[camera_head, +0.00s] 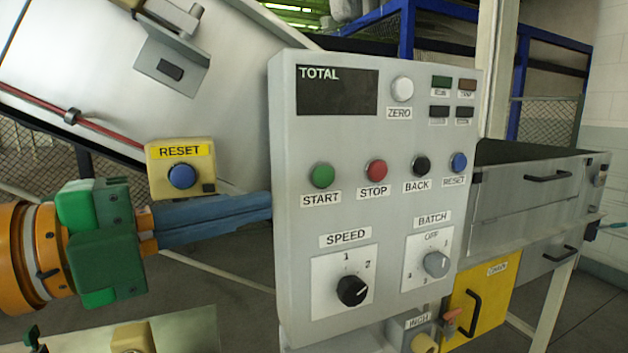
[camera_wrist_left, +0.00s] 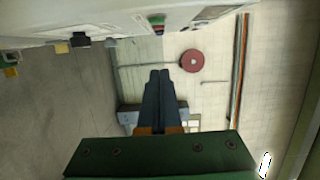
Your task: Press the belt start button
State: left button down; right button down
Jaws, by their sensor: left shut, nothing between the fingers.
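The grey control panel (camera_head: 290,230) stands in the middle of the head view. The round green button (camera_head: 322,175) labelled START is on its left side, with a red STOP button (camera_head: 377,170) to its right. My left gripper (camera_head: 268,205) has a green body and blue fingers, which are shut and empty. Its tips end at the panel's left edge, lower than the START button and to its left; whether they touch the panel cannot be told. The left wrist view shows the shut fingers (camera_wrist_left: 160,77), with the panel side (camera_wrist_left: 40,18) along the top. My right gripper is not in view.
A yellow box with a blue RESET button (camera_head: 182,176) sits above my left fingers. Black BACK (camera_head: 421,166) and blue RESET (camera_head: 459,163) buttons continue the panel row. Below are the SPEED knob (camera_head: 352,290) and BATCH knob (camera_head: 436,263). A metal drawer unit (camera_head: 520,220) stands right.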

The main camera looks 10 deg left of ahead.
aim_at(314, 182)
pick_arm(q)
jog(key=w+d+p, duration=0.1)
jog(key=w, duration=0.2)
jog(key=w+d+p, duration=0.1)
jog(key=w+d, duration=0.1)
jog(key=w, duration=0.1)
jog(key=w+d+p, duration=0.1)
jog(key=w+p, duration=0.1)
jog(key=w, duration=0.2)
jog(key=shift+d+r, duration=0.1)
jog(key=shift+d, duration=0.3)
jog(key=shift+w+a, duration=0.35)
jog(key=shift+a, duration=0.15)
jog(key=shift+d, duration=0.1)
